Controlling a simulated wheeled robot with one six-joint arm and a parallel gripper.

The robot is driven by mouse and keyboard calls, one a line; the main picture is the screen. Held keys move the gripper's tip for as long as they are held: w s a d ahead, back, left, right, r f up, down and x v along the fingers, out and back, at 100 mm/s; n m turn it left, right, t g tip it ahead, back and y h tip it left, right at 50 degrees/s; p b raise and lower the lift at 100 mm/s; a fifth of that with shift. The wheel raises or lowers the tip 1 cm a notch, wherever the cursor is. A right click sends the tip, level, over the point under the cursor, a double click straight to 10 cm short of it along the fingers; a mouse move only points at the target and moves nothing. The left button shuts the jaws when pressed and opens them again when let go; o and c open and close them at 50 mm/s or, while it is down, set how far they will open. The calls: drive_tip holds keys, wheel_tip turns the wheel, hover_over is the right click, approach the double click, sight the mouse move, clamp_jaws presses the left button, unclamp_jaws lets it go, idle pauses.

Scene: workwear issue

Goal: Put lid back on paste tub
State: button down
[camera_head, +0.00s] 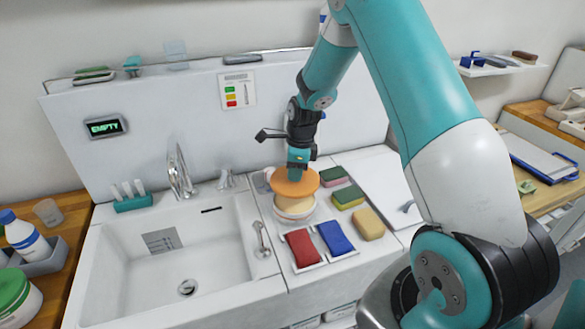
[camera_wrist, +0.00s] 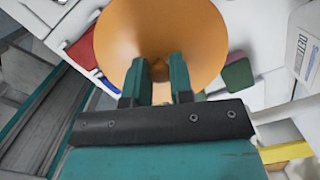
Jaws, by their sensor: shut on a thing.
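The orange round lid (camera_head: 293,187) is in my gripper (camera_head: 298,172), which is shut on it from above. The lid is held roughly level over the paste tub (camera_head: 295,215), a white round tub on the counter with tan paste showing under the lid's front edge. A gap shows between the lid and the tub's front rim. In the wrist view the lid (camera_wrist: 160,30) fills the top middle, with the two teal fingers of my gripper (camera_wrist: 160,80) at its centre. The tub is hidden behind the lid there.
The sink (camera_head: 185,255), with a tap (camera_head: 180,172), is on the left. A panel (camera_head: 230,110) stands behind.

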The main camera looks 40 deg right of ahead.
drive_tip(key=shift+f+b, duration=1.85)
drive_tip(key=shift+f, duration=1)
drive_tip(key=shift+f, duration=0.15)
idle(0.4)
drive_tip(key=shift+c, duration=2.2)
unclamp_jaws()
drive_tip(key=shift+r+p, duration=2.9)
drive_tip(key=shift+r, duration=0.65)
